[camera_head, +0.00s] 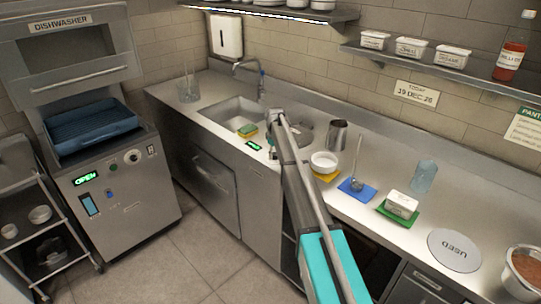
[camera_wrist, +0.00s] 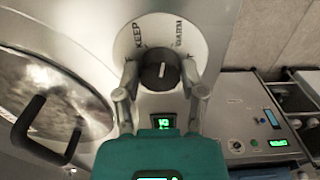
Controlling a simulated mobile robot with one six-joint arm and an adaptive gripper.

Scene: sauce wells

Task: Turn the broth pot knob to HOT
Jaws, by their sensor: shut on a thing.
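The broth pot knob (camera_wrist: 160,72) is a dark round knob with a pale pointer line, in the middle of the wrist view. It sits on a white dial (camera_wrist: 146,38) lettered KEEP on the left and WARM on the right; the pointer line is directed up, between these words. No HOT mark is readable. My gripper (camera_wrist: 161,76) is shut on the knob, one finger on each side. The pot's lid (camera_wrist: 62,78) with a black handle (camera_wrist: 38,130) is at the left. In the head view my arm hides the knob and much of the pot (camera_head: 304,136).
A small green display (camera_wrist: 163,121) is below the knob. In the head view, a sink (camera_head: 232,110) and sponge (camera_head: 247,130) are left of my gripper.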

